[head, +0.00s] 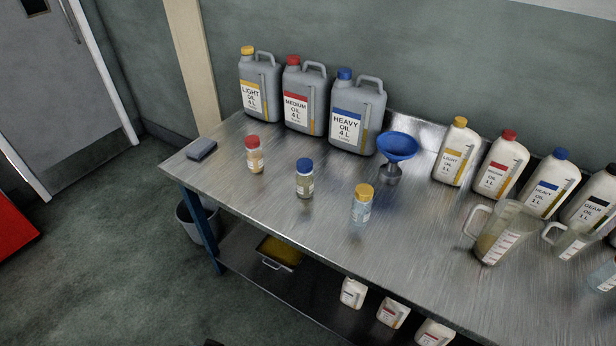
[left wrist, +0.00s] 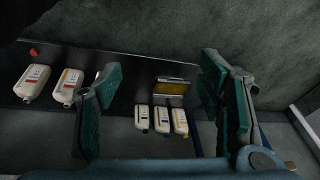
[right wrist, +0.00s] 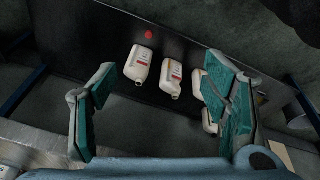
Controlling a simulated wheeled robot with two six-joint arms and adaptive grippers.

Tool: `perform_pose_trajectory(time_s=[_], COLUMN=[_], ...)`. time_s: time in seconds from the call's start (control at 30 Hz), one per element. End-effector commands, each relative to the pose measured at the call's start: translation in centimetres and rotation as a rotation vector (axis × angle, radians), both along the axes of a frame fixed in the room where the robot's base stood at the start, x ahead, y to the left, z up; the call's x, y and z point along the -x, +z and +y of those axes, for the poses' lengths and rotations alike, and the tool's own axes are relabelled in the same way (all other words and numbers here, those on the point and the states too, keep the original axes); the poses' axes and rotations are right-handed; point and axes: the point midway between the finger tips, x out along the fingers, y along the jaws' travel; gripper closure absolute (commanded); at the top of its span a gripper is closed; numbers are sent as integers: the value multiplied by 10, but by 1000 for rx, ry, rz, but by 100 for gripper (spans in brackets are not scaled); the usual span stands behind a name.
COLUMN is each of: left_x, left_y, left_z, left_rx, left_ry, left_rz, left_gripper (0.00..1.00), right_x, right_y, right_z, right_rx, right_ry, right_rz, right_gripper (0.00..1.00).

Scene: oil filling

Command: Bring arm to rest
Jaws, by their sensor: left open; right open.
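My left gripper (left wrist: 161,78) is open and empty in the left wrist view. Its two green-padded fingers are wide apart. My right gripper (right wrist: 159,78) is open and empty in the right wrist view, with its fingers also wide apart. Neither gripper shows in the head view. Both wrist cameras look onto a dark shelf with white bottles, which stand or lie beyond the fingers. The white bottles show in the left wrist view (left wrist: 32,82) and in the right wrist view (right wrist: 138,64). No bottle is held by either gripper.
A metal workbench (head: 300,230) carries grey oil cans (head: 303,100), a blue funnel (head: 398,146), capped jars (head: 304,182), white oil bottles and measuring jugs (head: 497,236). A yellow-filled tray (head: 280,252) sits on the lower shelf.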

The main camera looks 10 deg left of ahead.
Motion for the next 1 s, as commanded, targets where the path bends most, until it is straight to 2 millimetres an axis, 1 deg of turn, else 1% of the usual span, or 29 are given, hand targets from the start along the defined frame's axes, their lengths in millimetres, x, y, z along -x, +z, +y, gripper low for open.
perform_pose_trajectory(time_s=[0.03, 0.07, 0.1, 0.17, 0.2, 0.23, 0.27, 0.3, 0.33, 0.37, 0.4, 0.43, 0.5, 0.6, 1.0], left_x=[3, 5, 9, 18, 27, 34, 44, 60, 73, 88, 107, 120, 144, 161, 162], left_y=[-28, -43, -65, -99, -125, -146, -167, -196, -216, -235, -257, -269, -286, -294, -295], left_z=[2, 3, 4, 7, 9, 10, 11, 13, 14, 15, 15, 15, 15, 13, 13], left_rx=[1, 1, 1, 2, 3, 4, 4, 6, 7, 7, 9, 10, 12, 15, 14], left_ry=[4, 6, 8, 14, 17, 19, 22, 26, 30, 33, 36, 39, 42, 45, 45], left_rz=[15, 21, 30, 45, 59, 68, 80, 94, 106, 118, 132, 140, 154, 160, 161], left_gripper=[38, 38, 38, 38, 38, 38, 38, 38, 38, 38, 38, 38, 38, 38, 38], right_x=[3, 5, 9, 17, 26, 34, 44, 59, 73, 88, 107, 120, 144, 162, 163], right_y=[-28, -43, -64, -99, -125, -145, -167, -195, -216, -235, -257, -269, -286, -294, -295], right_z=[-2, -3, -4, -7, -8, -10, -11, -13, -14, -14, -15, -15, -15, -16, -16], right_rx=[-1, -1, -2, -3, -4, -5, -6, -7, -8, -10, -12, -13, -15, -16, -15], right_ry=[-4, -6, -9, -13, -17, -20, -23, -28, -31, -34, -38, -39, -44, -46, -46], right_rz=[14, 21, 29, 44, 57, 67, 78, 92, 105, 117, 131, 139, 151, 159, 160], right_gripper=[31, 31, 31, 31, 31, 31, 31, 31, 31, 31, 31, 31, 31, 31, 31])
